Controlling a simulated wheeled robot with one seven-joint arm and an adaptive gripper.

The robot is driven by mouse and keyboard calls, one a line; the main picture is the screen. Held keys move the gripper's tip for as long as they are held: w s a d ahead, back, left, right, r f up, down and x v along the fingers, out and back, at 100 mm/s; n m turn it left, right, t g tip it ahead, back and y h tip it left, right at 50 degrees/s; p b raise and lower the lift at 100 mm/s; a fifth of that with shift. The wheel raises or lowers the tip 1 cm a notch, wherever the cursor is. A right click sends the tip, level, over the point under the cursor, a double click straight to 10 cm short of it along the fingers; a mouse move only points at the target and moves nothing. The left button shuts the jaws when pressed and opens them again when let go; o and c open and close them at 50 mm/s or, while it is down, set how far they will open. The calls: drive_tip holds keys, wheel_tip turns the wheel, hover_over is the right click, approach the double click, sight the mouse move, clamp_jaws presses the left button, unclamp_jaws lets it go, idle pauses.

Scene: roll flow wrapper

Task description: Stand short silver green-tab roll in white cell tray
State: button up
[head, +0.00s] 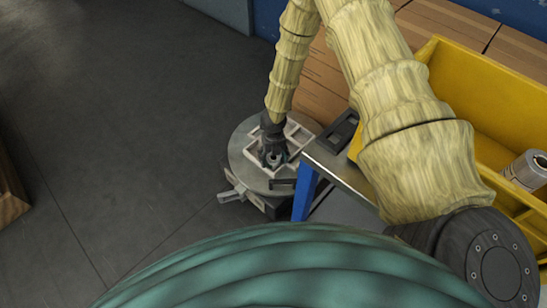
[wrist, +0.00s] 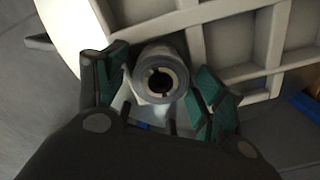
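The short silver roll (wrist: 160,78) shows end-on in the wrist view, with a dark hole in its core. I cannot tell whether the roll's bottom touches the tray floor. No green tab is clearly visible.
The tray rests on a round grey turntable (head: 238,160). A metal-topped stand with a blue leg (head: 305,192) stands close at its right. A yellow bin (head: 475,85) at the right holds another silver roll (head: 526,170).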

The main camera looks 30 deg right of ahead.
wheel_tip(320, 180, up, 12)
drive_tip(key=p, duration=0.3)
drive_tip(key=shift+r+p, duration=0.15)
drive_tip(key=shift+p, duration=0.2)
idle(0.4)
